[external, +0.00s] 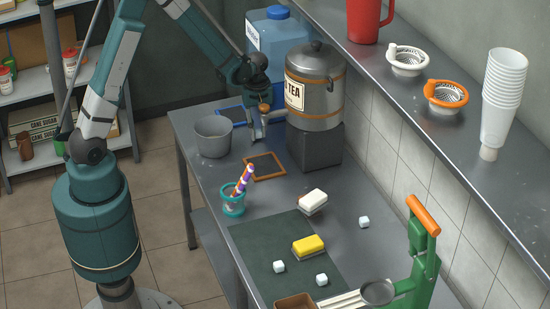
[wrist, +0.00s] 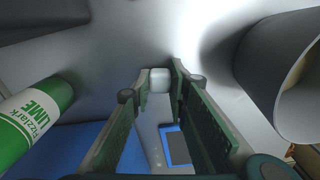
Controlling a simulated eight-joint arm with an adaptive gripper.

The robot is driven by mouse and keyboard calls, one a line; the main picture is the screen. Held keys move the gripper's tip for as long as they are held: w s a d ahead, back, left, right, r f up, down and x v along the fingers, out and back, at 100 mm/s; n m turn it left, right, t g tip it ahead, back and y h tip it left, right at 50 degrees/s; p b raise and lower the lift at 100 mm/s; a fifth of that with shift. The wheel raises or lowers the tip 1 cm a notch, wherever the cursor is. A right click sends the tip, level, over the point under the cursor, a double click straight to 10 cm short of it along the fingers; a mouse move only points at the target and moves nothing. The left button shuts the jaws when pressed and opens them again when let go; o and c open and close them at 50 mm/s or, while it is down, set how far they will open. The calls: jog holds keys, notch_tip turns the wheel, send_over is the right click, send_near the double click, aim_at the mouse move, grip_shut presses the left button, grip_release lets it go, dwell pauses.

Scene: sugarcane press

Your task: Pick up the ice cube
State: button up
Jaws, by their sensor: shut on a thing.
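My gripper (external: 257,133) reaches down over the back of the steel table, between the grey metal pot and the tea urn. In the wrist view, my gripper (wrist: 160,77) is shut on a small whitish ice cube (wrist: 160,82), held between the fingertips. I cannot make out this cube in the external view. Other ice cubes lie apart on the table: one at the right (external: 364,222) and two at the front (external: 279,267), (external: 322,279).
The grey pot (external: 212,138) and tea urn (external: 316,92) flank my gripper. A green lime can (wrist: 35,115) lies close by in the wrist view. A sponge (external: 309,247), teal cup (external: 233,204) and green press (external: 423,260) stand further forward.

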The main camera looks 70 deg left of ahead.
aim_at(258, 131)
jog(key=shift+r+p, duration=0.65)
jog(key=shift+r, duration=3.95)
